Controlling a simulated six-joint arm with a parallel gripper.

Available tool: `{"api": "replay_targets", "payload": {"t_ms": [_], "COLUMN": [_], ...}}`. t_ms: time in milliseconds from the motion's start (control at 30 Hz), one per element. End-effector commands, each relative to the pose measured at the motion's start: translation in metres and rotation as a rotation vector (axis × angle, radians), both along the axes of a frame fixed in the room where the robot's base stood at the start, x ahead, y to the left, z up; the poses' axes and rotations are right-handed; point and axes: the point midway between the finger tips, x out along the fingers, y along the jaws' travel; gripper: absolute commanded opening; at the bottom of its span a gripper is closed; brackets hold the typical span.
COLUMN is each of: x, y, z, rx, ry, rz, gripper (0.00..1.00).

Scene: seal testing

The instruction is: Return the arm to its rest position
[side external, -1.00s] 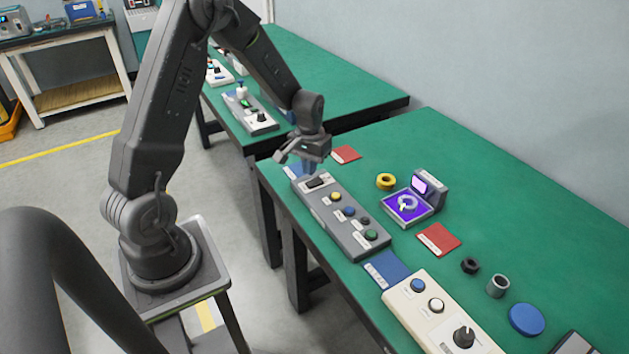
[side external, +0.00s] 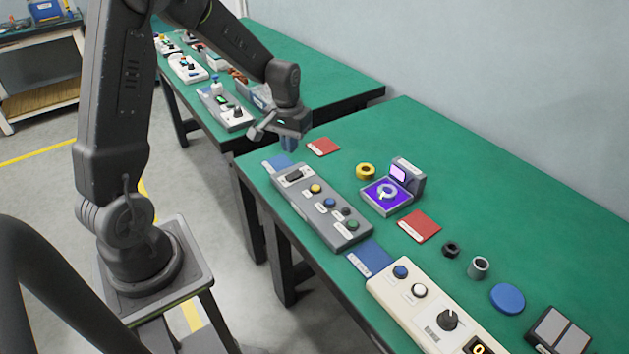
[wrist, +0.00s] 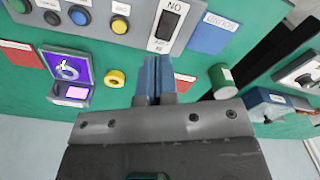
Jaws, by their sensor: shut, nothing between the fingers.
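My gripper (side external: 289,145) hangs above the far end of the grey control panel (side external: 322,208), pointing down at the near table. In the side external view it appears clear of the panel. In the wrist view its blue fingers (wrist: 153,78) are together with nothing between them. The panel has a black rocker switch (side external: 293,176) and yellow, blue, black and green buttons. My arm is bent, with its upper link raised and the forearm sloping down to the gripper.
A lit purple test stand (side external: 387,195) holds a pale ring. A yellow ring (side external: 366,171), red cards (side external: 419,226), a cream panel (side external: 410,292) and a blue disc (side external: 507,298) lie on the green table. A second table stands behind. The air above the panel is open.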

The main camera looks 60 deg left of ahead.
Motion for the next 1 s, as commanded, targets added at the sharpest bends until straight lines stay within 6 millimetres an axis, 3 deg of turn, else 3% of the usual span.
{"api": "replay_targets", "payload": {"t_ms": [200, 500, 733, 1000], "x": [-0.027, -0.102, -0.156, -0.176], "y": [-0.058, -0.128, -0.158, -0.167], "z": [0.079, 0.148, 0.166, 0.168], "rx": [0.049, 0.093, 0.108, 0.111], "ry": [-0.123, -0.294, -0.404, -0.444], "rz": [-0.133, -0.323, -0.434, -0.476], "gripper": [0.00, 0.00, 0.00, 0.00]}}
